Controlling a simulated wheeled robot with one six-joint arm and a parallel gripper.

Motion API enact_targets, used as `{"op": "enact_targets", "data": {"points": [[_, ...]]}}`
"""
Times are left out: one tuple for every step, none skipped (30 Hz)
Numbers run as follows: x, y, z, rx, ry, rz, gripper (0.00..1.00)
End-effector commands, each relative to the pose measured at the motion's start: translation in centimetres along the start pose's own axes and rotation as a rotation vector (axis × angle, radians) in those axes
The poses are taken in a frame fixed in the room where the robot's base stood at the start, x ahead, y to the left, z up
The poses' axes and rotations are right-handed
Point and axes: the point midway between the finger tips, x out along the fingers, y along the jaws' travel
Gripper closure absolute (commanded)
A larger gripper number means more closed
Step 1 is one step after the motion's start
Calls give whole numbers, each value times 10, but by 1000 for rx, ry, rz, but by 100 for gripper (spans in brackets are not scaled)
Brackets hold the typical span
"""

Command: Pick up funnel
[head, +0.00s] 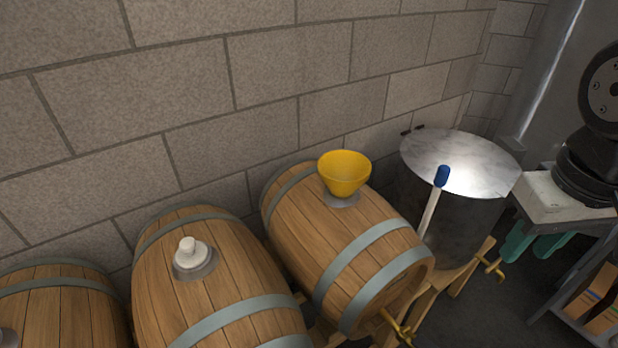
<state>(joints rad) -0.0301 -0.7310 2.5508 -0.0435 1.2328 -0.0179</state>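The yellow funnel (344,174) stands upright, wide mouth up, on top of the right-hand wooden barrel (318,235). Its lower end meets a grey ring on the barrel; whether a spout goes into a hole there is hidden. Nothing is touching the funnel from above. My gripper is not in the head view, so its opening and its place relative to the funnel do not show.
A middle barrel (215,268) with a white bung (190,252) and a left barrel (65,310) stand alongside. A metal tank (470,160) stands right of the funnel, with a blue-tipped pale stick (432,205) before it. A block wall (170,90) rises behind.

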Motion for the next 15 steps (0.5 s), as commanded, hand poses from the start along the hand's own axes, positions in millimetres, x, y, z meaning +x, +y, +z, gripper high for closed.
{"op": "enact_targets", "data": {"points": [[3,1,-4,-55,-27,28,67],[4,1,-8,-98,-46,50,67],[7,2,-13,-169,-72,86,67],[8,2,-18,-230,-93,117,67],[10,1,-24,-296,-116,150,67],[13,0,-33,-392,-148,199,67],[15,-2,-40,-465,-171,237,67],[17,-4,-48,-539,-194,276,67],[20,-8,-58,-638,-222,329,67],[21,-12,-66,-710,-242,368,67],[23,-16,-75,-785,-261,409,67],[26,-22,-87,-882,-287,464,67],[27,-28,-96,-954,-305,506,67],[29,-35,-104,-1027,-323,548,67],[32,-46,-116,-1126,-345,607,67]]}}
